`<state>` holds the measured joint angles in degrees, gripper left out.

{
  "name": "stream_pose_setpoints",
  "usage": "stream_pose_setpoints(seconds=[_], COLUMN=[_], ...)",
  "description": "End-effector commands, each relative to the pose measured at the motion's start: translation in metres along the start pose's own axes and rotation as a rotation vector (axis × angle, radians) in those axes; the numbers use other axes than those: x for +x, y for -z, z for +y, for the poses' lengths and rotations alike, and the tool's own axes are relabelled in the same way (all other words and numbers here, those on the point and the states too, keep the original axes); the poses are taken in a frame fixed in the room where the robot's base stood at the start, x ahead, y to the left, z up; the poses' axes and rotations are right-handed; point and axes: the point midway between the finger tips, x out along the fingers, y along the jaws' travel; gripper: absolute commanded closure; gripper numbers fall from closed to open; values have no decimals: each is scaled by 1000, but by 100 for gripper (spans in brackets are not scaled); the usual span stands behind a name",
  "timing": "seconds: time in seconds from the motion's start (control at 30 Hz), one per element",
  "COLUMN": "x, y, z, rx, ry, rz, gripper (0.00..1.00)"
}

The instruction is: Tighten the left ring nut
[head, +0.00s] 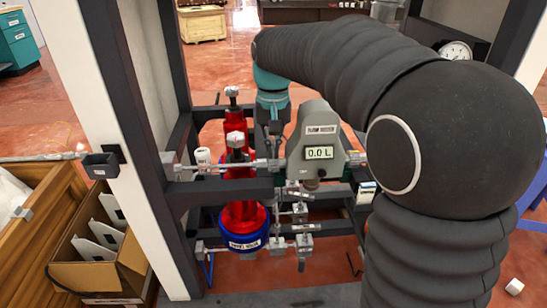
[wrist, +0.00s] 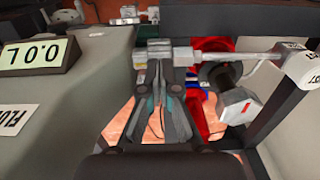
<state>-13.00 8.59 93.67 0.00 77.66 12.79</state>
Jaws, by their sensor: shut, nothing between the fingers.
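The grey flow meter (head: 318,140), its display reading 0.0 L, sits in the dark frame; its side also shows in the wrist view (wrist: 70,100). A metal fitting that looks like the left ring nut (head: 274,164) sits on the pipe at the meter's left side; it also shows in the wrist view (wrist: 183,57). My gripper (head: 274,128) points down just above this joint, left of the meter. In the wrist view its fingertips (wrist: 153,64) are together beside the fitting, with nothing between them. I cannot tell whether they touch it.
A red cylinder (head: 235,125) stands behind the pipe, above a blue-rimmed base (head: 244,240). A white labelled cap (head: 203,157) and a dark frame post (head: 120,80) are at left. A cardboard box (head: 75,268) stands on the floor. Lower valves (head: 302,240) hang under the meter.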

Motion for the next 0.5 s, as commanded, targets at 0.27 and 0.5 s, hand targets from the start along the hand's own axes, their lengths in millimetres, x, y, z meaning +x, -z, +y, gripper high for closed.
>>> stream_pose_setpoints(seconds=[0.27,0.5], x=[-1,-10], y=[-1,0], z=[0,0], rx=[0,0], ry=[-2,-1], rz=[-10,-5], gripper=[100,100])
